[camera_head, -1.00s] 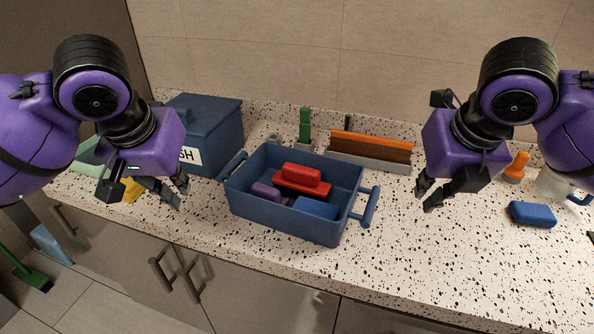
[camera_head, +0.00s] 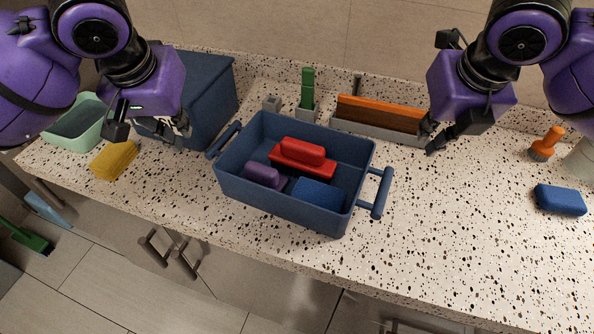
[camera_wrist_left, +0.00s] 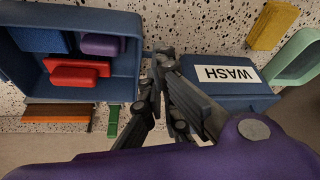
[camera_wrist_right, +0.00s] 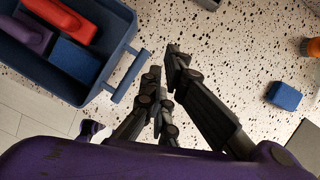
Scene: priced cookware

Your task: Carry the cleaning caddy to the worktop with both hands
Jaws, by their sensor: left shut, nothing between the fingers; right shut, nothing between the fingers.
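The blue cleaning caddy (camera_head: 285,209) stands upright on the speckled worktop (camera_head: 440,250). It holds a red brush (camera_head: 303,150), a purple item (camera_head: 262,176) and a blue block (camera_head: 318,193). Its left handle (camera_head: 224,140) and right handle (camera_head: 381,192) stick out free. My left gripper (camera_head: 183,136) is shut and empty, left of the left handle and apart from it. My right gripper (camera_head: 432,146) is shut and empty, above and right of the right handle. The caddy also shows in the left wrist view (camera_wrist_left: 130,62) and the right wrist view (camera_wrist_right: 122,42), with no finger on it.
A blue WASH box (camera_head: 211,100) stands behind my left gripper. A yellow sponge (camera_head: 113,160) and green tub (camera_head: 75,125) lie left. A grey rack with an orange-brown piece (camera_head: 380,115) stands behind. A blue sponge (camera_head: 560,200) and orange brush (camera_head: 546,143) are right. The front right worktop is clear.

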